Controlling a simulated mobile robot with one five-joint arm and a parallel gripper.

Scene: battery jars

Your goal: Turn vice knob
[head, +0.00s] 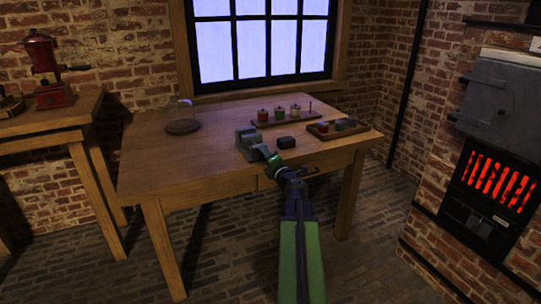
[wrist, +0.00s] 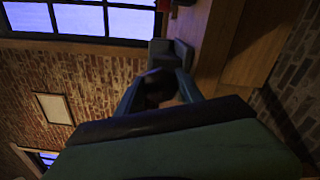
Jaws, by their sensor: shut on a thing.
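A grey-green vice (head: 248,140) is on the wooden table near its front edge, its screw end pointing toward me. My gripper (head: 274,164) is at this front end of the vice. In the wrist view the two blue fingers of my gripper (wrist: 160,92) are on either side of the dark vice knob (wrist: 157,82) and are shut on it. The grey vice body (wrist: 172,52) shows just beyond the knob. In the head view my gripper mostly hides the knob.
The table (head: 180,163) also holds a small dark block (head: 287,142), a rack with several jars (head: 279,117), a tray of coloured pieces (head: 338,127) and a round wooden base (head: 183,127). A glowing stove (head: 494,180) stands at right. The table's left front is clear.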

